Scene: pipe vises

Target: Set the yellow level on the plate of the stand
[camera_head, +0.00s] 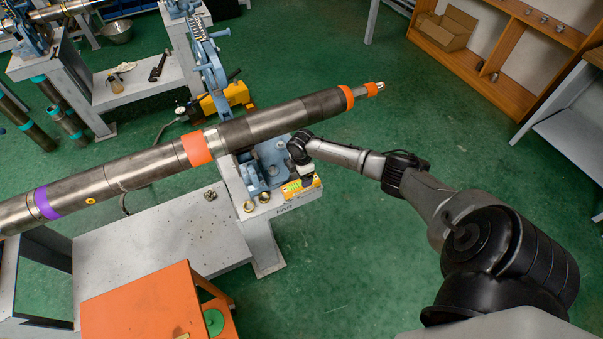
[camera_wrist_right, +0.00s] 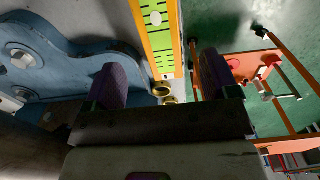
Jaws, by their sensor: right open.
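The yellow level (camera_head: 302,187), with bright green parts, is at the right end of the stand's grey plate (camera_head: 258,214), beside the blue vise base. It appears to rest there; whether its whole underside touches cannot be told. My right gripper (camera_head: 301,160) is just above it, partly hiding it. In the right wrist view the open fingers (camera_wrist_right: 158,80) stand apart, with the level (camera_wrist_right: 162,38) in the gap ahead of them and clear space on both sides. My left gripper is not in view.
A long pipe (camera_head: 130,172) crosses the blue vise (camera_head: 268,165) just left of my right gripper. Two brass rings (camera_head: 257,201) sit on the plate near the level. An orange cabinet (camera_head: 145,305) stands at the front left.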

